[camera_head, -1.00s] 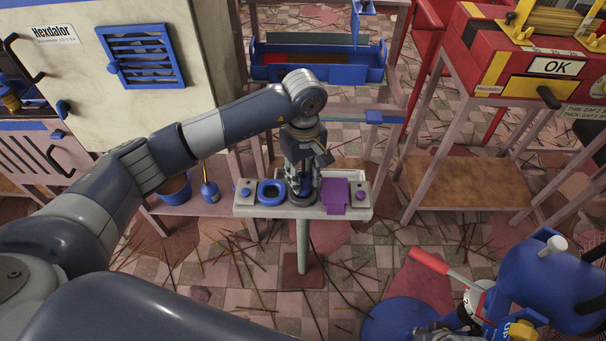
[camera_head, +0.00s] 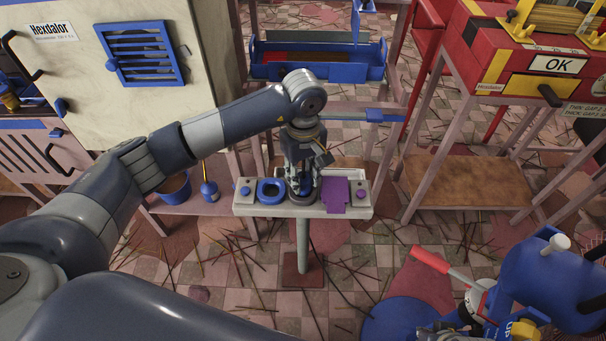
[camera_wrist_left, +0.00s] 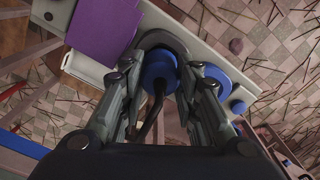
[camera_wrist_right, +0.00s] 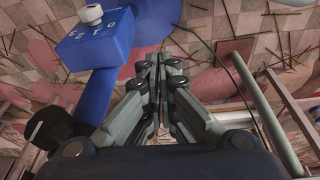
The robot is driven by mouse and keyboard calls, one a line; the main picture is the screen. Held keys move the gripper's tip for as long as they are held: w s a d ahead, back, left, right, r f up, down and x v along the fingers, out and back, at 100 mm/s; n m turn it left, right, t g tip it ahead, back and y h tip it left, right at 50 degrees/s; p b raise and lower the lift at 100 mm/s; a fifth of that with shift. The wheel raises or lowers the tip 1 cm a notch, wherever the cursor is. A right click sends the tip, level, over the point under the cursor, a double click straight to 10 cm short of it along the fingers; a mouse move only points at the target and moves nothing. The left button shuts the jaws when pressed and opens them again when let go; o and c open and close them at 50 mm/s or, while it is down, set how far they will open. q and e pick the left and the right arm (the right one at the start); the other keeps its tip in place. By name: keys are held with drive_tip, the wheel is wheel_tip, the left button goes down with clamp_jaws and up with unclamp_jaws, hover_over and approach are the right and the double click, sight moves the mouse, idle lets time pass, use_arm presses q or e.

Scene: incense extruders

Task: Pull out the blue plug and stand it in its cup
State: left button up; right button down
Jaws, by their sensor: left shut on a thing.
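My left gripper (camera_head: 303,186) points down over the narrow stand (camera_head: 243,210). It is shut on the blue plug (camera_wrist_left: 157,68), which shows between its fingertips in the left wrist view. A dark bent stem (camera_wrist_left: 153,112) shows below the plug there. A grey ring-shaped cup (camera_wrist_left: 165,39) surrounds the plug in that view; the fingers hide whether the plug rests on its bottom. A blue ring (camera_head: 269,191) sits just left of the gripper on the stand. My right gripper (camera_wrist_right: 158,62) has its fingers together, with nothing visible between them.
A purple piece (camera_head: 335,194) lies on the stand close right of my left gripper. Blue and purple knobs sit at the stand's ends. A blue machine with a red lever (camera_head: 430,260) is at lower right. Sticks litter the floor. A blue tray (camera_head: 318,72) is behind.

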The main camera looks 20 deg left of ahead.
use_arm(q)
drive_tip(key=shift+f, duration=0.15)
use_arm(e)
drive_tip(key=shift+r, duration=0.45)
drive_tip(key=shift+w+r, duration=0.1)
drive_tip(key=shift+r, duration=0.1)
use_arm(q)
drive_tip(key=shift+f, duration=0.1)
drive_tip(key=o, duration=1.1)
use_arm(e)
drive_tip(key=shift+r, duration=0.3)
use_arm(q)
drive_tip(key=shift+o, duration=0.2)
use_arm(e)
drive_tip(key=shift+f, duration=0.1)
